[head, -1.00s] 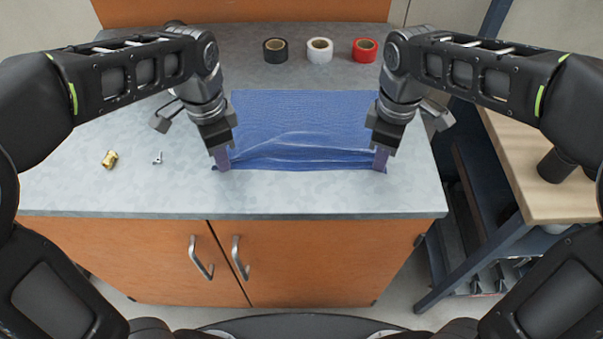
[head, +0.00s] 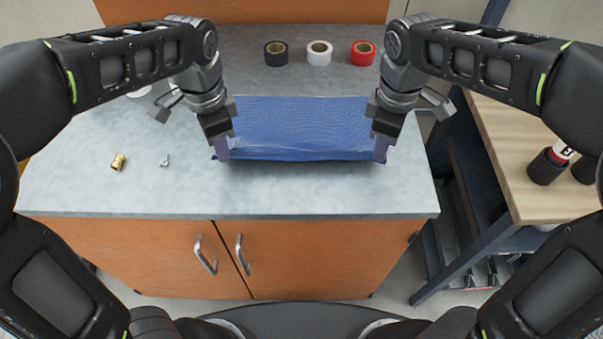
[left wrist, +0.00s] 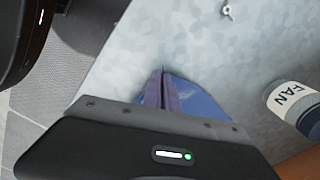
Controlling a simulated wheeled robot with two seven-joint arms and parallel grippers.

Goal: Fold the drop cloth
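The blue drop cloth (head: 300,128) lies on the grey counter toward its middle, with its near edge raised off the counter between my grippers and a shadow under it. My left gripper (head: 222,150) is at the cloth's near left corner, its fingers closed together on the fabric. In the left wrist view its purple fingers (left wrist: 166,92) are pressed together with blue cloth (left wrist: 200,100) beside them. My right gripper (head: 380,150) is at the near right corner, also appearing closed on the cloth. The far part of the cloth is flat.
Black (head: 276,53), white (head: 319,53) and red (head: 363,53) tape rolls stand behind the cloth. A brass fitting (head: 119,162) and a small metal part (head: 165,160) lie at left. A wooden bench (head: 505,150) stands right.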

